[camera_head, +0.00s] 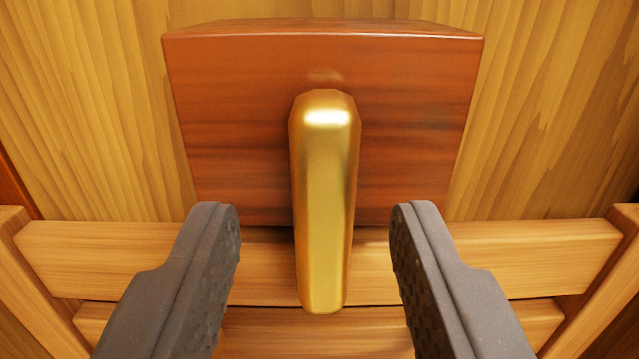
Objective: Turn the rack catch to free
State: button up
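The rack catch is a brass lever (325,205) on a reddish-brown wooden block (235,125). The lever hangs straight down from the block, its lower end in front of the pale wooden slats. My gripper (315,215) is open, with one dark grey finger on each side of the lever's lower half. A gap shows between each finger and the lever, so neither appears to touch it. No marking for free or locked shows.
Pale wooden slats (120,255) run across below and behind the lever, with angled wooden side pieces (35,285) at the left and right edges. A wood-grained panel (90,110) lies behind the block.

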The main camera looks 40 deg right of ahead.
jog(key=shift+p+x, duration=0.95)
jog(key=shift+p, duration=0.05)
jog(key=shift+d, duration=0.1)
grip_shut()
